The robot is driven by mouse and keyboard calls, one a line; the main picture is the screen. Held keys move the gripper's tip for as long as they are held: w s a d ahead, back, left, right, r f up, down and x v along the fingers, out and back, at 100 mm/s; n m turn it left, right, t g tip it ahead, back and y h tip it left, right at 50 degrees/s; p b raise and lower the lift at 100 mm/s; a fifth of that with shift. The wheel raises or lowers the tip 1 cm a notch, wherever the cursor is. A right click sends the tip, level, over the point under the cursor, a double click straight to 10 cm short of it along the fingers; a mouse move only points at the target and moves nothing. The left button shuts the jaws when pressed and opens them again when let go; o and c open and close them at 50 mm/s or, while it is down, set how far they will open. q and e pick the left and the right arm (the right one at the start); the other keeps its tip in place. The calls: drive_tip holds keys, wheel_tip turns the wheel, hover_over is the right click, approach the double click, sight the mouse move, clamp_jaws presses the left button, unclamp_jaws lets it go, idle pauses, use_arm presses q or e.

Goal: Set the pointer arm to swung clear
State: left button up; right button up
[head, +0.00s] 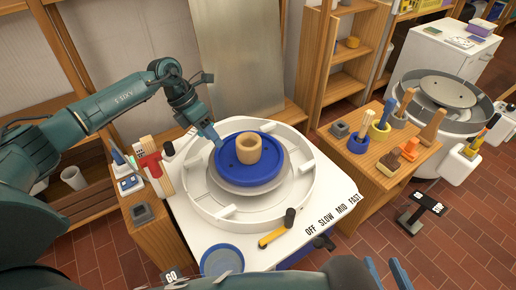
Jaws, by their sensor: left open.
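I cannot single out the pointer arm with certainty. A wooden post with a red head (150,161) stands at the left edge of the wheel table and may belong to it.
A yellow-handled tool (272,238) and a blue round dish (222,261) lie at the table's front. A wooden stand (372,160) with tools is at the right, and a second wheel (445,91) stands behind it. Brick floor shows at lower right.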

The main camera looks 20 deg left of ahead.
use_arm(q)
drive_tip(key=s+d+r+n+h+p, duration=0.1)
drive_tip(key=d+h, duration=0.5)
drive_tip(key=d, duration=0.8)
drive_tip(key=shift+s+n+t+p, duration=0.35)
drive_tip(key=shift+s+p, duration=0.35)
drive_tip(key=shift+s, duration=0.35)
